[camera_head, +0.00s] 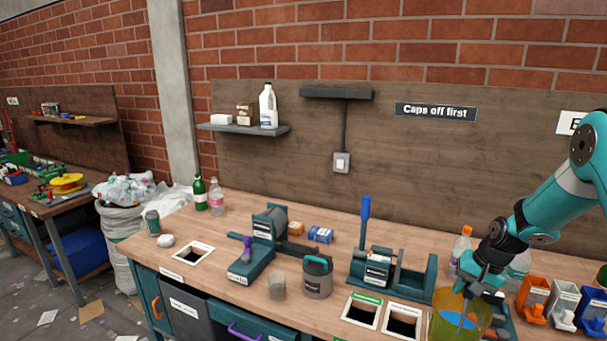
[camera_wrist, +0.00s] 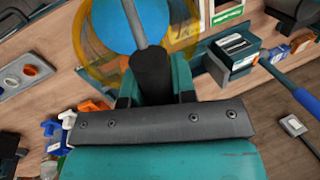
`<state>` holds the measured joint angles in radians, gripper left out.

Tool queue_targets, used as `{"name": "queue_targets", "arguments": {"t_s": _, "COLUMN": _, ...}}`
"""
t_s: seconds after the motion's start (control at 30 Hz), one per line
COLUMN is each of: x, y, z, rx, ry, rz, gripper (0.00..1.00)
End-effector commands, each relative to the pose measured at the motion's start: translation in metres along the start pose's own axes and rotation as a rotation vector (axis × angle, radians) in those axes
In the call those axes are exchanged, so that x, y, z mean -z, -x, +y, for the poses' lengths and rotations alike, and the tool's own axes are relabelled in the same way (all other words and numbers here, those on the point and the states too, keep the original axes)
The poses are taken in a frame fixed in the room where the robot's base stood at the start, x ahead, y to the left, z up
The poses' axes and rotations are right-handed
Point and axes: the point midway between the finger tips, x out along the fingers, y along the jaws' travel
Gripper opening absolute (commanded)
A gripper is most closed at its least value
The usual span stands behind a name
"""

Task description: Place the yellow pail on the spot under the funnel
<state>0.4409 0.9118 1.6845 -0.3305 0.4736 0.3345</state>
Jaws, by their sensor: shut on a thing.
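The yellow pail (camera_head: 446,322) is see-through, with something blue inside or behind it. It is at the lower right of the head view, by the bench's front edge. In the wrist view the pail (camera_wrist: 91,45) is at the top, around a blue round patch. I cannot tell whether the pail touches the bench. I cannot make out a funnel or the spot under it in either view.
A grey canister (camera_head: 318,283) stands mid-bench.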

Motion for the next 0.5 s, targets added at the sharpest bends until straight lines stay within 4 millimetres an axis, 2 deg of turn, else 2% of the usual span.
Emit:
{"name": "queue_targets", "arguments": {"t_s": 0.03, "x": -0.015, "y": -0.007, "z": -0.006, "rx": 0.0, "ry": 0.045, "rz": -0.015, "gripper": 0.0}}
{"name": "queue_targets", "arguments": {"t_s": 0.2, "x": -0.057, "y": -0.028, "z": -0.018, "rx": 0.001, "ry": 0.179, "rz": -0.055, "gripper": 0.0}}
{"name": "queue_targets", "arguments": {"t_s": 0.5, "x": -0.115, "y": -0.048, "z": -0.026, "rx": 0.0, "ry": 0.356, "rz": -0.109, "gripper": 0.0}}
